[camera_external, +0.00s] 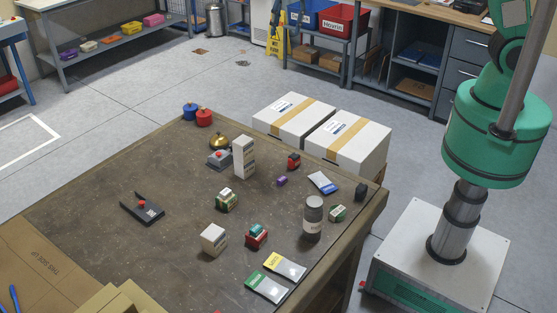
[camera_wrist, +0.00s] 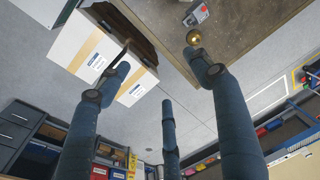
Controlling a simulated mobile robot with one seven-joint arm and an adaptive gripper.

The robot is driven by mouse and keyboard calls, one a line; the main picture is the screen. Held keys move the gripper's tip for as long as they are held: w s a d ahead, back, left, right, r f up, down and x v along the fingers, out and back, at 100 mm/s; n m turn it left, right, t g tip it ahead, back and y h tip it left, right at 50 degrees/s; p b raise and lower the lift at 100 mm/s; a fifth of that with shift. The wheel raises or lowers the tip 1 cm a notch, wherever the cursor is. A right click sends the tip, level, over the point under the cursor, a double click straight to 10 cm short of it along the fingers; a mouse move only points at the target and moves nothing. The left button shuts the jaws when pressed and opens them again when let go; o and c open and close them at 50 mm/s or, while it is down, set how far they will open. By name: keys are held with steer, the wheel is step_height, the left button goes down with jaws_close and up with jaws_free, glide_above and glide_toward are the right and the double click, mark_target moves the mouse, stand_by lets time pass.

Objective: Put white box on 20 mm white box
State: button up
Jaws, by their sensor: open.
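A small white box (camera_external: 213,239) stands on the brown table, front of its middle. A taller, narrow white box (camera_external: 244,157) stands upright farther back, next to the grey device with a brass dome. I cannot tell which of them is the 20 mm white box, as no size can be read. My gripper (camera_wrist: 160,72) shows only in the wrist view, with dark blue fingers spread apart and nothing between them. It is open and away from both boxes. Neither small white box is clearly seen in the wrist view.
The table (camera_external: 100,215) holds several small items, including a dark bottle (camera_external: 313,218), a black tray-like part (camera_external: 142,208) and flat packets (camera_external: 285,266). Two large taped white cartons (camera_external: 347,139) stand beyond its far right edge. The table's left-middle is mostly clear.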

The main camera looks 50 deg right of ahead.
steer(key=s+d+r+t, duration=0.1)
steer(key=s+d+r, duration=0.6)
steer(key=d, duration=0.3)
steer(key=s+d+r+t, duration=0.1)
steer(key=s+d+r, duration=0.7)
steer(key=d, duration=0.3)
steer(key=s+d, duration=0.4)
steer(key=s, duration=0.3)
steer(key=s+d+f+t, duration=0.1)
steer(key=s+d, duration=0.3)
steer(key=s, duration=0.4)
steer(key=s+d+t, duration=0.1)
steer(key=s+d, duration=0.4)
steer(key=s, duration=0.2)
steer(key=shift+s+f+h, duration=0.15)
steer(key=shift+s+h, duration=0.15)
steer(key=shift+h, duration=0.1)
step_height(320, 180, down, 12)
steer(key=b, duration=1.1)
steer(key=shift+b, duration=0.4)
